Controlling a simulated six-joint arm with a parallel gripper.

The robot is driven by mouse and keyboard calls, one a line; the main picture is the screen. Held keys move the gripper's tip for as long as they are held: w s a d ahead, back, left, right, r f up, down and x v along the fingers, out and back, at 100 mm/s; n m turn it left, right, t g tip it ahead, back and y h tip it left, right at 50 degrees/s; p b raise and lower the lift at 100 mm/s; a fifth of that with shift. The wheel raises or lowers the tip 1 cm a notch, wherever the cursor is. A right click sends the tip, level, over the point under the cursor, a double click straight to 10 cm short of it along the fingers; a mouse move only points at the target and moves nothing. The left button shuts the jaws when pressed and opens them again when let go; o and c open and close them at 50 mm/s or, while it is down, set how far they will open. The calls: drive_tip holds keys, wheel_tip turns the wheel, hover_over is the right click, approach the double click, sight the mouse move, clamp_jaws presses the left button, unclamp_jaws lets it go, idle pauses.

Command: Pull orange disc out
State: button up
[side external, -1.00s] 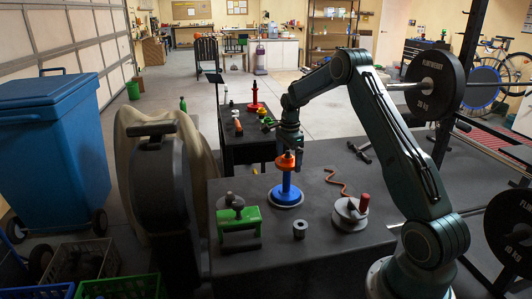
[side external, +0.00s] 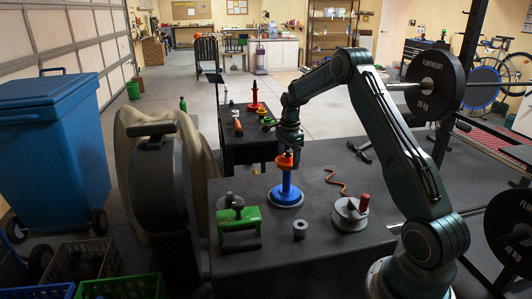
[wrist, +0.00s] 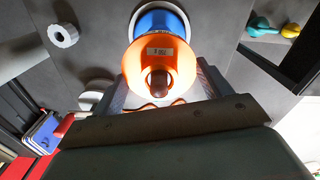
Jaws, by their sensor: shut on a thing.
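The orange disc (side external: 284,162) sits around the upper part of an upright blue post on a round base (side external: 287,193), on the dark table. In the wrist view the orange disc (wrist: 160,66) lies between my two fingers, with the dark tip of the post showing through its middle and the blue post (wrist: 158,20) partly hidden behind it. My gripper (side external: 287,152) is above the post and shut on the orange disc. It also shows in the wrist view (wrist: 160,88), one finger on each side of the disc.
A green-handled tool (side external: 238,219) stands left of the post, a small grey ring (side external: 300,229) in front of it, and a grey disc with a red handle (side external: 350,214) to its right. A copper-coloured wavy rod (side external: 336,181) lies behind that. A second table (side external: 243,150) stands behind.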

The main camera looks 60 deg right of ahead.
drive_tip(key=shift+r, duration=0.75)
idle(0.7)
drive_tip(key=shift+r, duration=1.2)
